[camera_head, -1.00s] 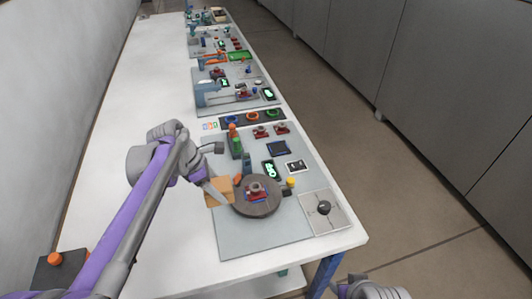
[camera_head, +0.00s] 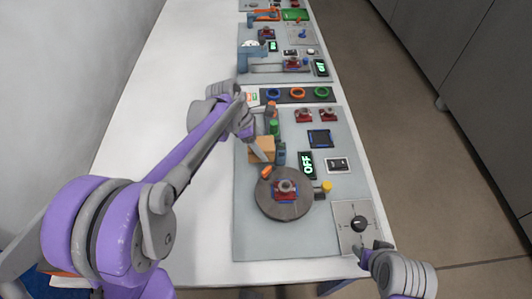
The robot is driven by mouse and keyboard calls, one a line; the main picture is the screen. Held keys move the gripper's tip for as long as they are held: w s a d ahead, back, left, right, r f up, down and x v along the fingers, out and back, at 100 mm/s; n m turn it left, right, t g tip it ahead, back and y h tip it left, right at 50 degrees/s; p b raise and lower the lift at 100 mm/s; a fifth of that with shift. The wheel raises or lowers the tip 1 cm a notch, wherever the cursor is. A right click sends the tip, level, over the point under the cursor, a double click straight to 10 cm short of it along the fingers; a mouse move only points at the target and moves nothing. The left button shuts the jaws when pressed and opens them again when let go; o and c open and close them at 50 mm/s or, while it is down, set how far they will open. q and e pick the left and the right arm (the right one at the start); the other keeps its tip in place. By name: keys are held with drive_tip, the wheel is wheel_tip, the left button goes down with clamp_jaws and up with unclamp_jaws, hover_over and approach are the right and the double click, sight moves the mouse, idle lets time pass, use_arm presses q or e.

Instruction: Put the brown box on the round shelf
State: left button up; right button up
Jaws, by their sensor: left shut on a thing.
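The brown box (camera_head: 261,150) is on the grey panel's left side, just behind the round shelf. My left gripper (camera_head: 259,151) is shut on it, with a finger across its front face. Whether the box touches the panel is unclear. The round shelf is a dark grey disc (camera_head: 270,205) near the front of the panel. A red and blue piece with a round grey top (camera_head: 286,190) sits on its middle. A small orange cylinder (camera_head: 266,172) shows at its back left edge. My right gripper (camera_head: 376,252) is at the table's front right corner, away from the box; its opening is unclear.
Green (camera_head: 274,128) and orange-topped posts stand close behind the box. An OFF display (camera_head: 307,165), a yellow knob (camera_head: 327,186) and a dial plate (camera_head: 358,224) lie right of the shelf. The white table (camera_head: 180,110) is clear to the left.

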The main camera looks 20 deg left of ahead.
use_arm(q)
drive_tip(key=shift+w+f, duration=0.1)
drive_tip(key=shift+f, duration=1.85)
drive_tip(key=shift+f, duration=0.15)
drive_tip(key=o, duration=1.4)
drive_tip(key=shift+o, duration=0.2)
